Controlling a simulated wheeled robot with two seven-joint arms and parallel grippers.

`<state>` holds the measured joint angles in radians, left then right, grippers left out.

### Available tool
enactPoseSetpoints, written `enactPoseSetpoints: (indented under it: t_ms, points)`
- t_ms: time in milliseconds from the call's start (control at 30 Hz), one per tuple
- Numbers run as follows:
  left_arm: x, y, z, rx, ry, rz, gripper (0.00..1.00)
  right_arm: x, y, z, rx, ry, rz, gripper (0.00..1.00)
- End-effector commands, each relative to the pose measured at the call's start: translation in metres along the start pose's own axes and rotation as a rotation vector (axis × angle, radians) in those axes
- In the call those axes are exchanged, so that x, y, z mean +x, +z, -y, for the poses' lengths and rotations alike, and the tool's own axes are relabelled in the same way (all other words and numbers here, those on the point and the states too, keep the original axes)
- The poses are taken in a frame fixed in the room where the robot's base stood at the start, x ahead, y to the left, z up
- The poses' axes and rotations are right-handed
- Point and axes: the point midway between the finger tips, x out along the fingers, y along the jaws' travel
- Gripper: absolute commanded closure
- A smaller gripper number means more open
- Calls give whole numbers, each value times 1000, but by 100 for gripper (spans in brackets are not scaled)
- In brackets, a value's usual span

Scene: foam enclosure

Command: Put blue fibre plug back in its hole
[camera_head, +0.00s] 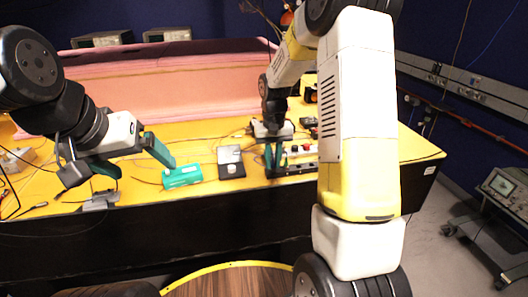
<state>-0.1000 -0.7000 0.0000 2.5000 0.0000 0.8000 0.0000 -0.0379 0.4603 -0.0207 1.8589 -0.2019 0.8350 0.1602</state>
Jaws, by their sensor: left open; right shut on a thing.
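My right gripper (274,158) points down at the left end of a dark panel (300,167) near the bench's front edge. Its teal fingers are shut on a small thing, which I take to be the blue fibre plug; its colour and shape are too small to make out. The fingers and wrist hide that end of the panel, and I cannot see the plug's hole. Red and light knobs show on the panel to the right. My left gripper (131,158) is open and empty, its teal fingers wide apart, left of a teal box.
The teal box (182,177) and a dark box with a pale top (231,161) stand on the yellow bench (398,151) left of the panel. Loose cables lie around them. Pink foam (180,85) walls the back. My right arm covers the bench right of the panel.

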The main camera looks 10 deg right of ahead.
Motion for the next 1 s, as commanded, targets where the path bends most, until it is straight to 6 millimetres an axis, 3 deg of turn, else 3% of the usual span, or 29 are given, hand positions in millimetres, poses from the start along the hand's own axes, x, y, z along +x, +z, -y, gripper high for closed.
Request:
enactPoseSetpoints:
  t_ms: [33,67,100,200,567,1000]
  points:
    - [0,0,0,0,0,0,9,1,0,0,0,0,1,100]
    - [0,0,0,0,0,0,9,1,0,0,0,0,1,79]
    - [0,0,0,0,0,0,9,1,0,0,0,0,0,71]
    - [0,0,0,0,0,0,9,1,0,0,0,0,0,58]
    - [0,0,0,0,0,0,9,-6,-1,0,0,0,-3,58]
    - [0,0,0,0,0,0,9,-71,0,0,0,0,-1,58]
